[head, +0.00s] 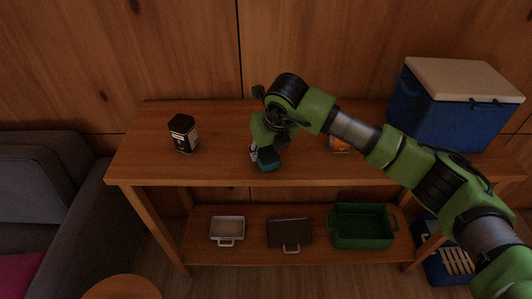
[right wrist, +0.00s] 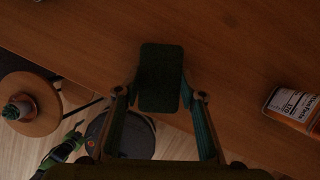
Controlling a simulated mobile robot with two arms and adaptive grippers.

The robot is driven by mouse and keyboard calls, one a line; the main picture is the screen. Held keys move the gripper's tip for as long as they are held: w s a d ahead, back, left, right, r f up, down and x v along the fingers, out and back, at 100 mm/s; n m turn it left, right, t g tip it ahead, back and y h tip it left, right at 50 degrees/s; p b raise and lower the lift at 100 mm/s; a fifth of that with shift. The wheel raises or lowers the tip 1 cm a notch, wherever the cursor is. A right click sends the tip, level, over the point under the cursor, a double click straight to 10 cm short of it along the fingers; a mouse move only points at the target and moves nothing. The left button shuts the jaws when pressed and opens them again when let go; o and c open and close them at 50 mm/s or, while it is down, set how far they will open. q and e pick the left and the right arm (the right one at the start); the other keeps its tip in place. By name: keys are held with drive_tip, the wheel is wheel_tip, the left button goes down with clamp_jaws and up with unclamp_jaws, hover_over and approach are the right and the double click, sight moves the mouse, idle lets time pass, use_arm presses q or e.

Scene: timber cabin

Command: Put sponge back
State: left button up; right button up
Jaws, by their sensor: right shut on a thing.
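The sponge (head: 267,161) is a dark teal block. My right gripper (head: 259,156) is shut on it, near the front edge of the upper shelf. In the right wrist view the sponge (right wrist: 162,78) shows as a dark upright block between the two fingers, with wood behind it. I cannot tell whether it touches the wood. My left gripper does not show in the head view. A green and black arm part at the lower left of the right wrist view looks like mine, too small to read its jaws.
The upper shelf (head: 225,171) holds a dark jar (head: 184,134), an orange-labelled container (right wrist: 296,106) and a blue cooler (head: 440,115). A sofa (head: 45,175) stands left.

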drive_tip(key=shift+f, duration=0.25)
drive_tip(key=shift+f, duration=0.1)
drive_tip(key=o, duration=1.1)
drive_tip(key=shift+r, duration=0.4)
drive_tip(key=b+v, duration=0.2)
drive_tip(key=v, duration=0.9)
drive_tip(key=shift+s+d+r, duration=0.15)
drive_tip(key=shift+s, duration=0.1)
